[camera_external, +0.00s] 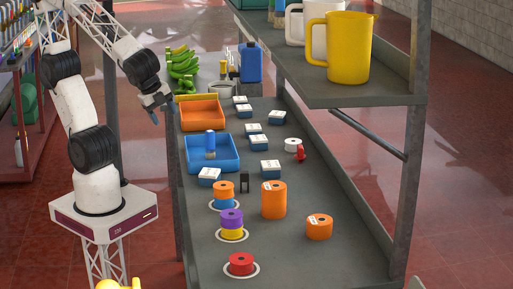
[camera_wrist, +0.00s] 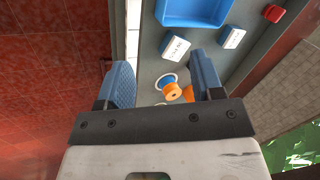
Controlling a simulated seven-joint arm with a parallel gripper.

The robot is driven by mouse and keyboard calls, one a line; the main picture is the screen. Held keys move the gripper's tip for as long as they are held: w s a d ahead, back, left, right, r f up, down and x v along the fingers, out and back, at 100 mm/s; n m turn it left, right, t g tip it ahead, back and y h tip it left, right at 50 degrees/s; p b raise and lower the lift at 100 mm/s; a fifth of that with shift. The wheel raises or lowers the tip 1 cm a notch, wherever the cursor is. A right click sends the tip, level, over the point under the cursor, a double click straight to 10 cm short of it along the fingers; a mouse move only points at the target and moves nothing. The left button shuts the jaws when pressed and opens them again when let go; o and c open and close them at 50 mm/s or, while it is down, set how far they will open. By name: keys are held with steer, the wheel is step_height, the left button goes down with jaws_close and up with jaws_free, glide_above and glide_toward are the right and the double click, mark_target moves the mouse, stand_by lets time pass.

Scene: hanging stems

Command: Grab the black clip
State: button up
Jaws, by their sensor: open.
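The black clip (camera_external: 244,182) stands small and dark on the grey shelf in the external view, between a white-topped blue box and the tall orange spool (camera_external: 274,200). I cannot make it out in the wrist view. My gripper (camera_external: 157,108) is raised at the shelf's left edge, beside the orange tray and well away from the clip. In the wrist view its two blue fingers are spread apart with nothing held between my gripper's tips (camera_wrist: 163,78). An orange-and-blue spool stack (camera_wrist: 173,91) shows beyond them, below on the shelf.
An orange tray (camera_external: 202,123) and a blue tray (camera_external: 228,165) line the shelf's left side. Several white-topped boxes (camera_external: 254,129) and coloured spools (camera_external: 231,218) stand around the clip. An upper shelf (camera_external: 345,98) with mugs (camera_external: 349,48) overhangs the right side, with a post (camera_external: 405,190).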

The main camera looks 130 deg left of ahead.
steer(key=w+a+f+m+y, duration=0.2)
steer(key=w+a+m+y, duration=0.15)
steer(key=w+m, duration=0.2)
steer(key=m+t+y, duration=0.2)
steer(key=m+t, duration=0.4)
steer(key=m, duration=0.6)
glide_toward(241, 172)
steer(key=s+a, duration=0.1)
steer(key=a, duration=0.1)
steer(key=s+a+r, duration=0.1)
steer(key=s+a, duration=0.1)
steer(key=s+a+r, duration=0.1)
steer(key=a, duration=0.1)
steer(key=shift+s+a+r, duration=0.25)
steer(key=shift+w+d+f+m+t+h, duration=0.2)
steer(key=shift+w+d+f+m+t, duration=0.3)
steer(key=shift+w+f+m, duration=0.5)
steer(key=shift+w+d+f+m+t+h, duration=0.25)
steer(key=shift+w+d+f+m+t, duration=0.45)
steer(key=shift+m, duration=0.55)
steer(key=shift+w+d+f+m+t+h, duration=0.2)
steer(key=shift+w+d+f+m, duration=0.35)
steer(key=shift+w+m, duration=0.5)
steer(key=shift+a, duration=0.1)
steer(key=shift+x, duration=1.25)
steer(key=shift+w+a+f, duration=0.1)
steer(key=shift+f, duration=0.05)
steer(key=shift+x, duration=2.4)
